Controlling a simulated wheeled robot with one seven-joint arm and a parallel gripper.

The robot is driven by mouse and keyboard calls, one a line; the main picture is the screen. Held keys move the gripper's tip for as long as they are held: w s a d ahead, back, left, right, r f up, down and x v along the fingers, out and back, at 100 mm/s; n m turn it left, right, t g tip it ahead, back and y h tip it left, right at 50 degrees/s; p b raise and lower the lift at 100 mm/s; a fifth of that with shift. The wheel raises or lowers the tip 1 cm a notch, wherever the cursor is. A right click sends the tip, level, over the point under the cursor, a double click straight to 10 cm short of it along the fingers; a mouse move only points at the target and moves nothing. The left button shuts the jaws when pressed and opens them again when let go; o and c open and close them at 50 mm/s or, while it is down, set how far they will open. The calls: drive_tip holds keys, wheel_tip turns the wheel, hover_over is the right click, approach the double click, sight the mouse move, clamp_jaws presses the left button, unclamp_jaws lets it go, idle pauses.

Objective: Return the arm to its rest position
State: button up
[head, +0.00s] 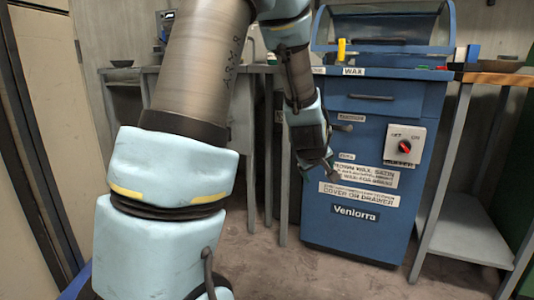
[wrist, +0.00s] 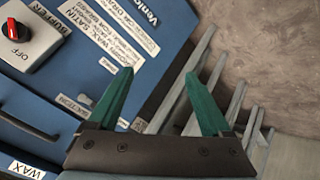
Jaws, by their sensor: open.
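My gripper (wrist: 158,97) shows in the wrist view with its two green fingers spread apart and nothing between them. In the head view my gripper (head: 332,168) hangs low at the end of my arm, in front of the left part of the blue machine (head: 362,245). The arm is bent, with its large light-blue links filling the left-centre of the head view. Whether the gripper touches the machine cannot be told; it looks apart from it. The machine's front also shows in the wrist view (wrist: 88,18), tilted, on the left side.
The machine has a switch box (head: 404,145) with a red knob, a drawer (head: 372,97) and an upper hood (head: 385,28). A grey shelf table (head: 465,240) with a bowl (head: 500,64) stands to the right. Another dark bowl (head: 121,63) sits at left. Bare floor (head: 290,275) lies in front.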

drive_tip(key=s+a+f+m+g+y+p, duration=0.1)
drive_tip(key=s+a+m+g+y, duration=0.15)
drive_tip(key=s+a, duration=0.75)
drive_tip(key=s+a+f+m+g+y, duration=0.15)
drive_tip(key=s+a+g, duration=0.25)
drive_tip(key=s+a, duration=0.65)
wheel_tip(320, 180, up, 38)
drive_tip(key=w+a+p, duration=0.1)
drive_tip(key=w+p, duration=0.1)
drive_tip(key=p, duration=3.6)
drive_tip(key=shift+a+r+m+h, duration=0.25)
drive_tip(key=shift+m+h, duration=0.05)
drive_tip(key=shift+c, duration=0.2)
